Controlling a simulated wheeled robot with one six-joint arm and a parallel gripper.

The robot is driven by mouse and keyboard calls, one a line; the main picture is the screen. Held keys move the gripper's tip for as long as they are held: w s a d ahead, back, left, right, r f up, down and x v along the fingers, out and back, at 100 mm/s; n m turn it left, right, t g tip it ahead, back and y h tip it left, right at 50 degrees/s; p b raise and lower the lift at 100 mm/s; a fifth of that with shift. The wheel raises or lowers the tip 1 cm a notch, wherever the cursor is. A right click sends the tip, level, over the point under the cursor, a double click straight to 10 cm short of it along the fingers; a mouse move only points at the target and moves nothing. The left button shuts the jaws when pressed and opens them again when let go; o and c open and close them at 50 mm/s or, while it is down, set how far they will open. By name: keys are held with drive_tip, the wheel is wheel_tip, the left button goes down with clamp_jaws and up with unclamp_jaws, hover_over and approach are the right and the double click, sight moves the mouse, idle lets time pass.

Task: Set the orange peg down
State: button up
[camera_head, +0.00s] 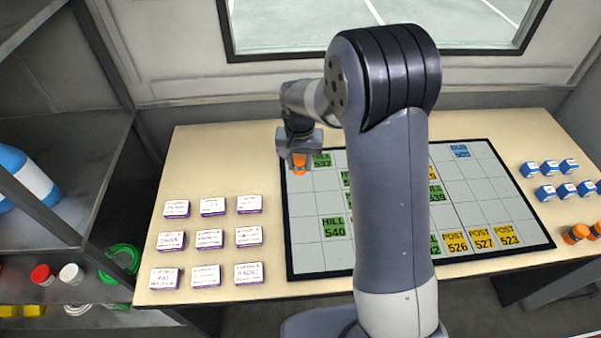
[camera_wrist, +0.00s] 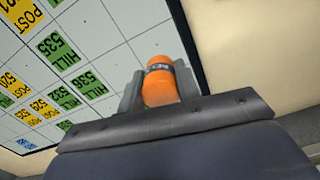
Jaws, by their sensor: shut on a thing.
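My gripper (camera_head: 299,158) is shut on the orange peg (camera_head: 300,168) at the upper left part of the gridded board (camera_head: 305,260). In the wrist view the orange peg (camera_wrist: 158,80) has a dark band and sits between the two fingers of my gripper (camera_wrist: 158,85). Board cells lie beyond it, with green HILL cards on them. I cannot tell whether the peg's lower end touches the board. My arm hides the middle of the board in the head view.
Several white cards with purple edges (camera_head: 209,238) lie in rows left of the board. Several blue blocks (camera_head: 548,168) and orange pegs (camera_head: 576,233) stand on the right of the table. A window (camera_head: 290,28) is behind. A shelf (camera_head: 60,140) stands at the left.

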sight(300, 174)
drive_tip(key=shift+f, duration=2.3)
drive_tip(key=shift+f, duration=0.2)
drive_tip(key=o, duration=1)
drive_tip(key=shift+r, duration=0.1)
wheel_tip(300, 174, up, 12)
drive_tip(key=shift+r, duration=0.15)
